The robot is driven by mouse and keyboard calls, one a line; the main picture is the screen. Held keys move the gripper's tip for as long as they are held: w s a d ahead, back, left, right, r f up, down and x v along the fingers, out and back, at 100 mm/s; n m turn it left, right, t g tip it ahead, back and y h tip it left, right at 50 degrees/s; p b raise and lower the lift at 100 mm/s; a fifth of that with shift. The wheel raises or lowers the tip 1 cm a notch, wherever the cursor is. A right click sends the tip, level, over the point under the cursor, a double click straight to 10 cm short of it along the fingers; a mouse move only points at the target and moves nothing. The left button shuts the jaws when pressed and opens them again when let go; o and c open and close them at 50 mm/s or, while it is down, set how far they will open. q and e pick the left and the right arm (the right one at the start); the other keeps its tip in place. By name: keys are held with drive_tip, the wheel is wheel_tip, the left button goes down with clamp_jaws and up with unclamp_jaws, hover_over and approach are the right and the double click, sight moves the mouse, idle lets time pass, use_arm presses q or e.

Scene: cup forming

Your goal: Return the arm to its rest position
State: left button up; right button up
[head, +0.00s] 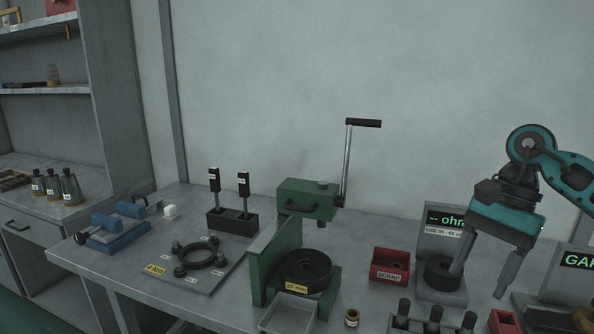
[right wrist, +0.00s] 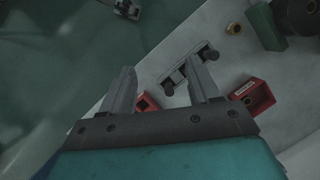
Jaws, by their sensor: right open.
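My right arm comes in from the right in the head view, held above the right part of the bench. Its right gripper (head: 481,280) points down with two grey fingers spread apart and nothing between them. In the head view the fingers overlap the gauge stand with the "ohm" display (head: 445,219). In the right wrist view the gripper (right wrist: 162,70) is also open and empty, with a rack of black pegs (right wrist: 185,72) seen beyond and below the fingers. My left gripper is not in view.
A green press (head: 308,200) with a raised lever stands mid-bench (head: 215,312). A red SCRAP bin (head: 390,277), a small brass cup (head: 352,318) and a black-peg rack (head: 432,325) lie near the right arm. Another red bin (head: 504,322) and a second display (head: 580,261) are at right.

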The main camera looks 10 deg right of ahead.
drive_tip(key=w+a+f+m+t+y, duration=0.15)
drive_tip(key=a+m+t+y, duration=0.25)
drive_tip(key=a+m+y, duration=0.7)
drive_tip(key=w+a+f+m+t+y, duration=0.1)
drive_tip(key=a+f+m+t+y, duration=0.3)
drive_tip(key=a+m, duration=0.8)
drive_tip(key=s+d+f+m+t+h, duration=0.15)
drive_tip(key=f+m+t+h, duration=0.45)
drive_tip(key=m, duration=0.6)
drive_tip(key=d+f+m+t+h, duration=0.35)
drive_tip(key=f+m+h, duration=0.35)
drive_tip(key=m, duration=0.6)
use_arm(q)
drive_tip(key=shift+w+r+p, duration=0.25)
drive_tip(key=shift+p, duration=0.15)
use_arm(e)
drive_tip(key=s+d+f+m+g+h, duration=0.1)
drive_tip(key=s+f+m+g+h, duration=0.2)
drive_tip(key=s+f+m, duration=0.6)
wheel_tip(320, 180, down, 4)
drive_tip(key=shift+s+d+f+g+h, duration=0.25)
drive_tip(key=shift+s+d+g+h, duration=0.15)
drive_tip(key=shift+s+g, duration=0.7)
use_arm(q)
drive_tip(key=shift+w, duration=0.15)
use_arm(e)
drive_tip(key=shift+w+a, duration=0.1)
drive_tip(key=shift+w, duration=0.05)
